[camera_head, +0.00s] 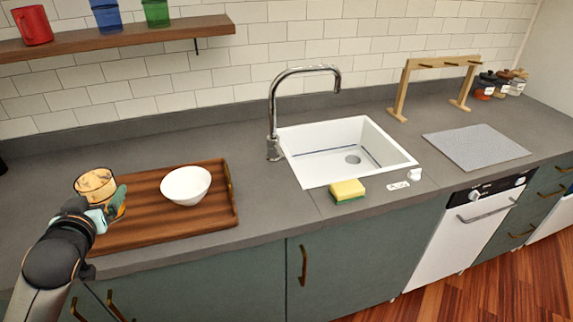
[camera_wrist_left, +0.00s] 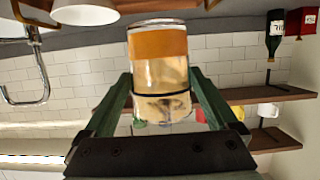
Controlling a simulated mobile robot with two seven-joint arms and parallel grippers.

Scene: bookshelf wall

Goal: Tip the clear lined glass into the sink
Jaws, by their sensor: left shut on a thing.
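The clear lined glass (camera_head: 95,186) is at the left in the head view, above the left end of the wooden tray (camera_head: 150,226). It looks close to upright and has something amber inside. In the wrist view the glass (camera_wrist_left: 160,72) shows a dark line around it; this view is upside down. My left gripper (camera_head: 112,208) is shut on the glass, a finger on each side. The white sink (camera_head: 318,167) is right of centre in the head view, well to the right of the glass. My right gripper is not in view.
A white bowl (camera_head: 186,185) sits on the tray, between glass and sink. A tall chrome faucet (camera_head: 272,125) stands at the sink's left back corner. A yellow-green sponge (camera_head: 347,190) lies at the sink's front edge. A shelf (camera_head: 120,38) with cups is above the tray.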

